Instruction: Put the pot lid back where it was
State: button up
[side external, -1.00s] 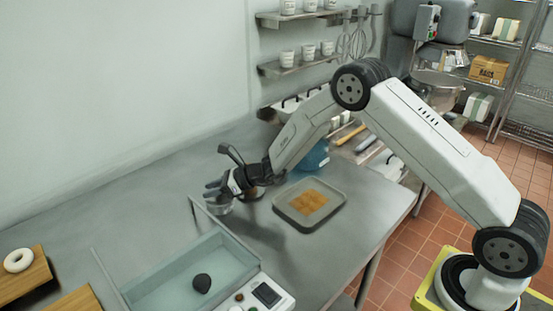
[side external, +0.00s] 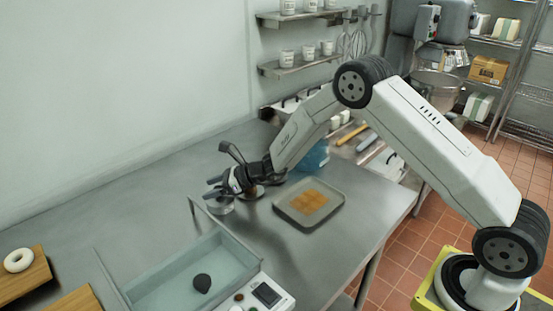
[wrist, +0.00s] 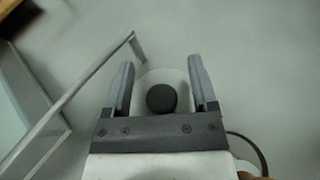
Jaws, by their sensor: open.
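My gripper (side external: 214,188) is open, low over the steel table, left of the baking tray. In the wrist view its two fingers (wrist: 161,64) stand apart on either side of a round black knob (wrist: 161,98). Around the knob is a pale, see-through-looking disc (wrist: 152,76), which looks like the pot lid. In the side view a small round silvery thing (side external: 221,207), likely the same lid, shows just under the fingers. The fingers partly hide it, and I cannot tell whether they touch it.
A tray (side external: 338,210) lies to the right.

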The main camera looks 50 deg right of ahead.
jog(key=v, duration=1.1)
jog(key=shift+s+d, duration=0.25)
jog(key=shift+r, duration=0.1)
jog(key=s+a+n+g+h, duration=0.3)
jog(key=s+n+g, duration=0.4)
jog(key=s+n, duration=0.6)
jog(key=s+d+r+n+h, duration=0.1)
jog(key=s+d+n+h, duration=0.2)
jog(key=s+n, duration=0.2)
jog(key=s+d+r+n+h, duration=0.1)
jog(key=s+d+n+h, duration=0.1)
jog(key=s+n, duration=0.4)
jog(key=n+h, duration=0.1)
jog(key=n, duration=0.2)
jog(key=shift+s+d+h, duration=0.3)
jog(key=shift+s+d, duration=0.05)
jog(key=shift+d, duration=0.05)
